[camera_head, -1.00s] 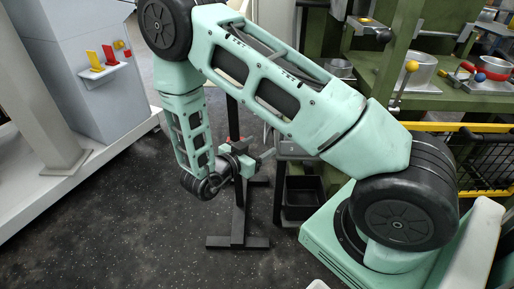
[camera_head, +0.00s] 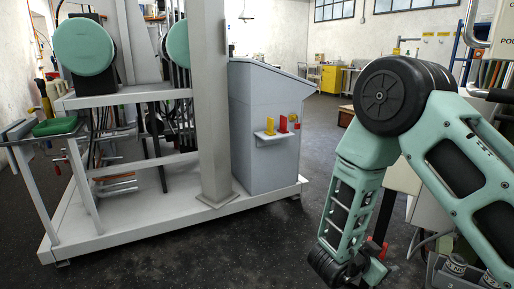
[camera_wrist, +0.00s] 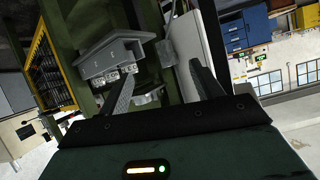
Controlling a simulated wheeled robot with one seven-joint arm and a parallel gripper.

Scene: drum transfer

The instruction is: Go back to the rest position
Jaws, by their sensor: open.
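My gripper (camera_wrist: 162,80) is open in the wrist view, its two dark fingers spread wide with nothing between them. Beyond the fingers is a grey box-like fixture (camera_wrist: 115,60) on a green frame; the fingers look apart from it, but the depth is hard to judge. In the head view my arm is bent at the right side, with its wrist low near the bottom edge. The fingertips cannot be made out there.
A white machine frame (camera_head: 150,222) with two green round drum ends (camera_head: 84,47) fills the left. A grey cabinet (camera_head: 262,170) with red and yellow switches stands beside its post. Dark floor (camera_head: 220,262) is clear in front. Yellow furniture (camera_head: 331,78) stands far back.

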